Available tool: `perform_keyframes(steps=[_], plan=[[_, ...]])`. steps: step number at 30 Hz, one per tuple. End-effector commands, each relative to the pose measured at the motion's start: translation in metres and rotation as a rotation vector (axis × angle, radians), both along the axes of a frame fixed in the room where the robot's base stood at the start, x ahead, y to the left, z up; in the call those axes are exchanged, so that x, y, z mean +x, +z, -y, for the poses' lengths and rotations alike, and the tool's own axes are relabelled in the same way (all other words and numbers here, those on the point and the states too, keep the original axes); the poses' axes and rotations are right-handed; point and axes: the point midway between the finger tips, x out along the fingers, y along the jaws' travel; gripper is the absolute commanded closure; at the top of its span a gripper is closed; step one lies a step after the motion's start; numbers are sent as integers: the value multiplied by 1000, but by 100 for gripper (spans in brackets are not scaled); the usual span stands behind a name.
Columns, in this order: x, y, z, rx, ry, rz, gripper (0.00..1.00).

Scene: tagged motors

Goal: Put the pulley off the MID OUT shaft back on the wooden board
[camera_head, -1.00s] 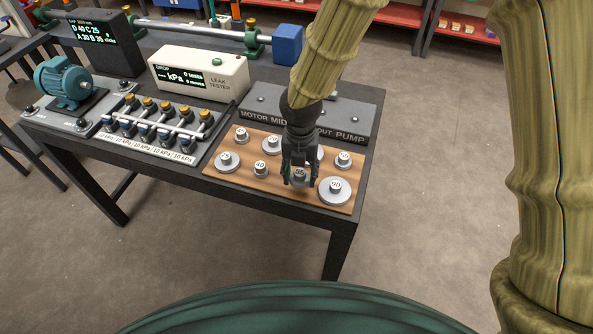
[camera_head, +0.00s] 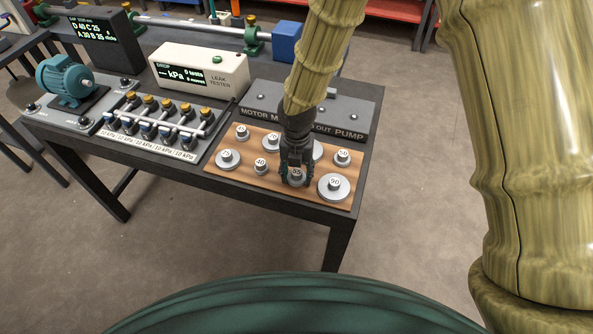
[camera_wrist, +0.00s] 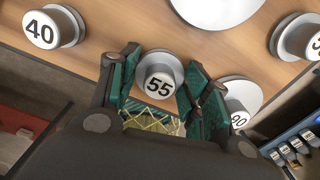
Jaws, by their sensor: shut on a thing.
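My gripper (camera_head: 296,180) is over the front middle of the wooden board (camera_head: 238,180), pointing down. It is shut on the grey pulley marked 55 (camera_head: 296,174), which shows between the green fingers in the wrist view (camera_wrist: 158,84). The pulley is upright, label up, at or just above the board; I cannot tell whether it touches. The grey block labelled MOTOR, MID, OUT, PUMP (camera_head: 345,118) stands behind the board. My arm hides its middle, so the MID OUT shaft is not visible.
Pulley 40 (camera_head: 260,166) is left of my gripper and pulley 90 (camera_head: 334,186) is close on the right. Several other pulleys stand on the board. The leak tester (camera_head: 200,68) and a row of valves (camera_head: 160,118) are to the left.

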Motion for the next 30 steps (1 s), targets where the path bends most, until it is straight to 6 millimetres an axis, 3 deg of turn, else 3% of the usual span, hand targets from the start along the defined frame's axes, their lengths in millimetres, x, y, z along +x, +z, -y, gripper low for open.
perform_keyframes(steps=[2,3,6,20,30], plan=[[0,-2,0,0,1,0,79],[0,-2,0,0,1,0,45],[0,-2,0,0,0,0,31],[0,6,0,1,-1,1,31],[1,58,0,3,-1,3,31]])
